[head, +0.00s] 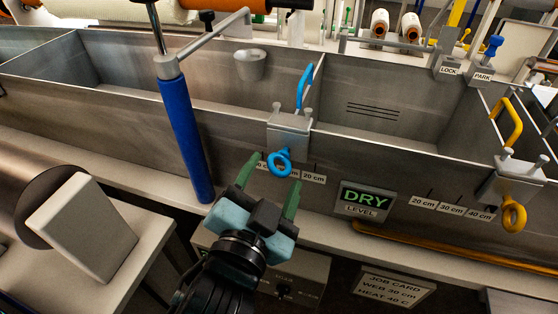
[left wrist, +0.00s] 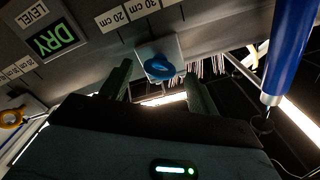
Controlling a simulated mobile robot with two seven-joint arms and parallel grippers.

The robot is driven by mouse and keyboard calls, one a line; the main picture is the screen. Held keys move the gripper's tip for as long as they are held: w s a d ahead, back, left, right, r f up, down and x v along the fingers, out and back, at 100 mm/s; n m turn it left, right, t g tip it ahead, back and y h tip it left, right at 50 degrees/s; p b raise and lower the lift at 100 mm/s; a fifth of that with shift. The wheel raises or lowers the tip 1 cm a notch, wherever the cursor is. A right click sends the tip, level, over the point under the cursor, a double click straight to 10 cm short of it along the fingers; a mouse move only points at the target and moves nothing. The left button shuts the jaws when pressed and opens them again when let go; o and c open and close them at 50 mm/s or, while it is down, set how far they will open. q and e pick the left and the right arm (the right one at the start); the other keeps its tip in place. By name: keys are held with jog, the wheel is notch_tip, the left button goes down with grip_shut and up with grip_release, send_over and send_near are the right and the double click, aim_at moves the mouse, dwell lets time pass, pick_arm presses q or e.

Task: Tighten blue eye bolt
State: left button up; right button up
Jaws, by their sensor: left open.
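The blue eye bolt (head: 280,162) sticks out of the front of a grey clamp block (head: 290,130) on the bath's front wall. In the left wrist view the blue eye bolt (left wrist: 159,68) shows ahead, between the lines of the two fingers. My left gripper (head: 266,192) is open, with its green fingers just below and in front of the eye bolt. Nothing shows between its fingers, and they look apart from the bolt. In the left wrist view the left gripper (left wrist: 158,92) has its fingers spread. My right gripper is in neither view.
A blue handle (head: 304,86) rises above the clamp. A blue-sleeved post (head: 184,135) stands left of it. A yellow eye bolt (head: 513,214) sits on another clamp at right. A DRY LEVEL sign (head: 365,201) and a yellow rail (head: 440,250) lie right of the gripper.

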aim_at(274, 174)
pick_arm(q)
jog(key=shift+x, duration=2)
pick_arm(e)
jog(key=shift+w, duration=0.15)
pick_arm(q)
jog(key=shift+c, duration=0.3)
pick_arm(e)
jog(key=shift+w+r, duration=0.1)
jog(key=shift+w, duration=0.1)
pick_arm(q)
jog(key=shift+c, duration=1.2)
jog(key=c, duration=0.7)
jog(key=shift+r+m+p, duration=0.2)
jog(key=shift+m+p, duration=0.3)
jog(key=shift+p, duration=0.45)
jog(key=m+p, duration=0.6)
jog(key=p, duration=0.1)
jog(key=shift+r, duration=0.25)
jog(key=shift+f+m+p, duration=0.1)
jog(key=shift+m+p, duration=0.7)
jog(key=shift+m, duration=0.3)
jog(key=shift+f+m+p, duration=0.25)
jog(key=shift+m+p, duration=0.4)
jog(key=shift+m, duration=0.25)
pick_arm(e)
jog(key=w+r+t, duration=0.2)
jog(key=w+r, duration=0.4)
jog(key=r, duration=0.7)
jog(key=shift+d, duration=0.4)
